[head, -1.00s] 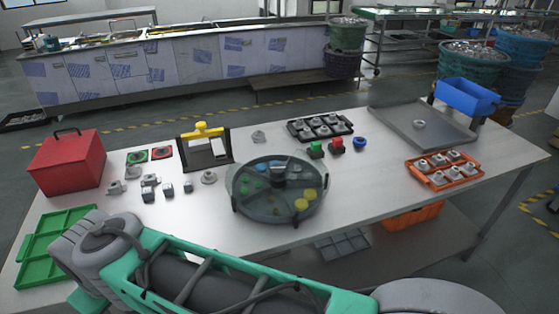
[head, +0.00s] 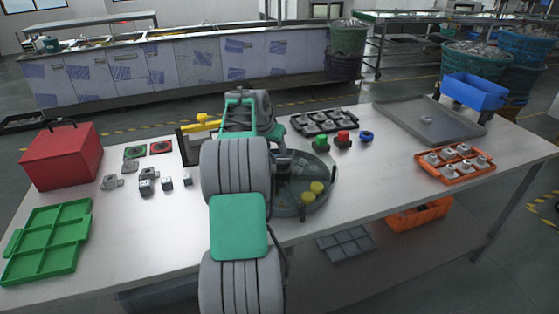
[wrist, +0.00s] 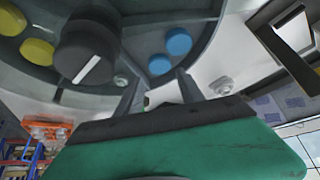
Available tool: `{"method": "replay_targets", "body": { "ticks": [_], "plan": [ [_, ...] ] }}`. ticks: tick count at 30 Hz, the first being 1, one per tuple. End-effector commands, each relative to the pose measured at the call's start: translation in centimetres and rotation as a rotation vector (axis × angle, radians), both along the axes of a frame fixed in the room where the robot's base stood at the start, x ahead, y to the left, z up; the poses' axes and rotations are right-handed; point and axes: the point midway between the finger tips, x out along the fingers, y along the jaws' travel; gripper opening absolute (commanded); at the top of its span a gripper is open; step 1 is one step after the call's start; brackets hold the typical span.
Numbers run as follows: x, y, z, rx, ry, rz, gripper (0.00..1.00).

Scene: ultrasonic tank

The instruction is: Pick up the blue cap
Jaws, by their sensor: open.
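Two round blue caps, an upper one (wrist: 179,41) and a lower one (wrist: 160,64), show in the wrist view inside the round grey tank (wrist: 210,20). The tank also shows in the head view (head: 329,190), partly behind my arm, which hides the blue caps there. My gripper (wrist: 160,82) is open, with its two dark fingers pointing toward the blue caps. No cap is seen between the fingers. In the head view my arm covers the left part of the tank, and my fingertips cannot be made out.
Yellow caps (head: 317,187) and a dark central knob (wrist: 87,50) are also in the tank. Green and red buttons (head: 343,137) and a blue ring-like part (head: 366,136) stand behind it. A red box (head: 62,157), green tray (head: 45,277) and orange tray (head: 455,178) lie farther out.

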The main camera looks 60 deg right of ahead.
Motion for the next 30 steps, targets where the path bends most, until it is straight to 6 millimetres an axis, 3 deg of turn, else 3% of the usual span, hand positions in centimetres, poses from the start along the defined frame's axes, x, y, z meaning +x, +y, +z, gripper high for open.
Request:
{"method": "replay_targets", "body": {
  "ticks": [9,17,30],
  "plan": [
    [-0.2,-2.2,-4.6,0.003,0.001,0.003,0.45],
    [-0.1,-2.5,-5.2,0.001,0.000,0.004,0.45],
    [-0.1,-2.5,-5.2,0.001,0.000,0.004,0.10]
  ]
}}
